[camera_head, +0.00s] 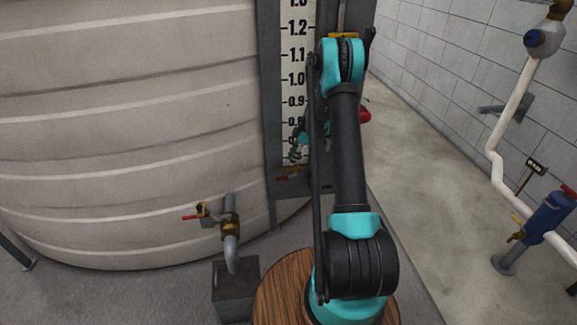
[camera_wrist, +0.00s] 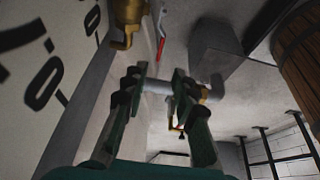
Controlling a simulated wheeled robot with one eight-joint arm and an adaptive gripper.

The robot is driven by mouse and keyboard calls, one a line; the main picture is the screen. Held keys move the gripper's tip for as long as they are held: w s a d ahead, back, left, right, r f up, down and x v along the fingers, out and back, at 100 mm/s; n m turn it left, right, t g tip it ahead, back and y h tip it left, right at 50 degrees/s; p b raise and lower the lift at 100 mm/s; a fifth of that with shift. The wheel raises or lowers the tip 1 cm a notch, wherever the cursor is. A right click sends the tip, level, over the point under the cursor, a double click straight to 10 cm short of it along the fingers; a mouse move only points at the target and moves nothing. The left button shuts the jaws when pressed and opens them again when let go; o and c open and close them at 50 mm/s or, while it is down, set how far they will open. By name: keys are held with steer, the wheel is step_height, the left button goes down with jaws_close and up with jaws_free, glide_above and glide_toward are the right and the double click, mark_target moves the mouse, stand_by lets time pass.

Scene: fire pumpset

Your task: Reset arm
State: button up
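My gripper (camera_wrist: 158,82) shows in the wrist view with its two dark green fingers apart and nothing held between them. In the head view it (camera_head: 298,145) is small and partly hidden behind my arm, in front of the numbered level gauge (camera_head: 296,60). A brass valve (camera_head: 290,169) with a red handle sits low by the gauge, just below the gripper. In the wrist view, brass fittings (camera_wrist: 128,20) and a red lever (camera_wrist: 161,47) lie beyond the fingers. A grey pipe (camera_wrist: 158,87) shows behind the fingertips.
A large ribbed tank (camera_head: 120,130) fills the left. A brass outlet valve (camera_head: 230,222) and pipe stand over a dark box (camera_head: 236,288). White pipework with a blue cylinder (camera_head: 549,218) runs along the right wall. The floor (camera_head: 420,190) between is clear.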

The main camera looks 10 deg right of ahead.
steer(key=shift+d+r, duration=0.2)
steer(key=shift+r, duration=0.2)
steer(key=shift+r, duration=0.1)
steer(key=s+a+r+m+t+h, duration=0.2)
steer(key=s+r+m, duration=0.7)
steer(key=s+r, duration=0.75)
steer(key=s+d+f+m+t+h, duration=0.1)
steer(key=s+m, duration=0.8)
steer(key=s, duration=1.6)
steer(key=shift+f+t+h, duration=0.4)
steer(key=shift+t+h, duration=0.2)
steer(key=shift+h, duration=0.2)
steer(key=shift+s+d, duration=0.1)
